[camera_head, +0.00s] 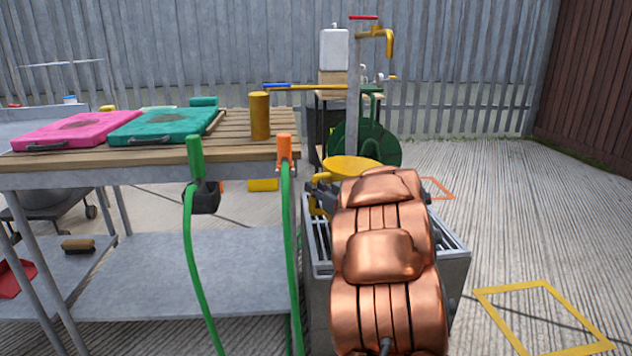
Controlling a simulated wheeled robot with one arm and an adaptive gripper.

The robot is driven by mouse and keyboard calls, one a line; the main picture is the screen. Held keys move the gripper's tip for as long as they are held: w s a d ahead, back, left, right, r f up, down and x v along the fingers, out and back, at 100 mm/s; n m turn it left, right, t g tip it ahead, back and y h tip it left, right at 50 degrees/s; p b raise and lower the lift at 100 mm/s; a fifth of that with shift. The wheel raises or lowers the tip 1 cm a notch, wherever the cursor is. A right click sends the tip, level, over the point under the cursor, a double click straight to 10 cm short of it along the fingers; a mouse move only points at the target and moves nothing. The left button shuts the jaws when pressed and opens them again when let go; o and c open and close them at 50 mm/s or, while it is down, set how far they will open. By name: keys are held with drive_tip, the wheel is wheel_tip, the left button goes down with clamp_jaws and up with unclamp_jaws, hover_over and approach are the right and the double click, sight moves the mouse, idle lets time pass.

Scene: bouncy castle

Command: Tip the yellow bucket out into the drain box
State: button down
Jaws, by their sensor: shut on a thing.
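The yellow bucket (350,166) shows as a wide yellow rim above the far end of the drain box, beyond my copper-coloured arm. Most of its body is hidden by the arm, so I cannot tell how far it is tilted or what is in it. My gripper (323,192) is grey, partly hidden, and shut on the bucket at its near left side, with yellow parts showing around the fingers. The drain box (457,268) is a grey metal box with a slatted top. It stands under the arm, which hides its middle.
A wooden-topped bench (60,163) stands close on the left, holding pink and teal cases and a mustard cylinder (260,117). Green hoses (200,270) hang at its front. A tap post (353,100) and a green reel (378,143) stand behind. Open floor lies right, with a yellow outline (545,283).

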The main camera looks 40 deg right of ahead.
drive_tip(key=shift+d+r+n+p, duration=0.1)
drive_tip(key=shift+r+n+p, duration=0.4)
drive_tip(key=shift+r+p, duration=1.55)
drive_tip(key=shift+f+p, duration=0.55)
drive_tip(key=shift+f, duration=0.1)
